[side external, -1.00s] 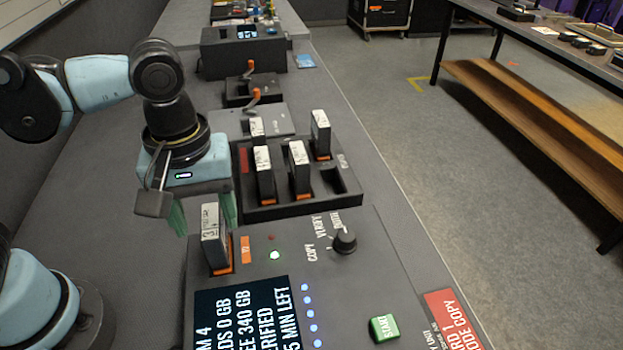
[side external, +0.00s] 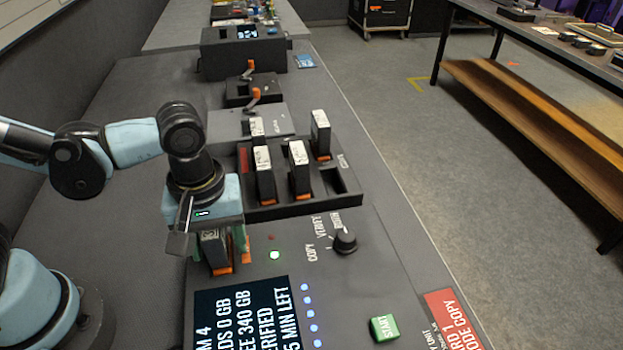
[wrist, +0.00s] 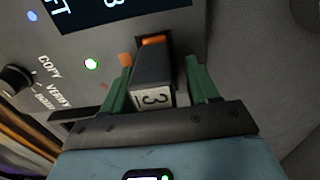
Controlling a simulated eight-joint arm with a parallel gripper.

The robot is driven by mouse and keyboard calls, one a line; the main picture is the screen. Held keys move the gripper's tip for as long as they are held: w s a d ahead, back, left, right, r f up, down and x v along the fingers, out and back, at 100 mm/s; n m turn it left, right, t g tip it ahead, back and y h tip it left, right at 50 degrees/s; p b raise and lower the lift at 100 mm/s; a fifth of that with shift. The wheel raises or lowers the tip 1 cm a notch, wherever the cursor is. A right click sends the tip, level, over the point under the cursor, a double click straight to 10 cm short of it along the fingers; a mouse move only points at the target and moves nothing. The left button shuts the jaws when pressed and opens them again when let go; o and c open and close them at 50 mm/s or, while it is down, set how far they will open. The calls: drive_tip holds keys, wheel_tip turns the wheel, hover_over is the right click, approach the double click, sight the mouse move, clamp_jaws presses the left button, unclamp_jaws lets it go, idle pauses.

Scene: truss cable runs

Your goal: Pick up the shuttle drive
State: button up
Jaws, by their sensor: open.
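The shuttle drive (wrist: 153,75) is a dark block with an orange base and a white end label reading 3. It stands upright in a slot of the copy unit, and in the side view (side external: 213,250) my gripper covers much of it. My gripper (wrist: 155,75) is open, with one green finger on each side of the drive. In the wrist view a gap shows on the right side; the left finger is very near the drive, and I cannot tell whether it touches. In the side view my gripper (side external: 216,250) is directly over the drive.
The copy unit has a screen (side external: 243,315), a black knob (side external: 345,241) and a green START button (side external: 384,328). Behind it, a dark rack (side external: 310,207) holds several similar drives (side external: 299,168) and has an empty slot. Boxes with orange-handled levers (side external: 253,95) stand farther back.

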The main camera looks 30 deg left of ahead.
drive_tip(key=shift+c, duration=0.4)
clamp_jaws()
drive_tip(key=shift+r, duration=0.1)
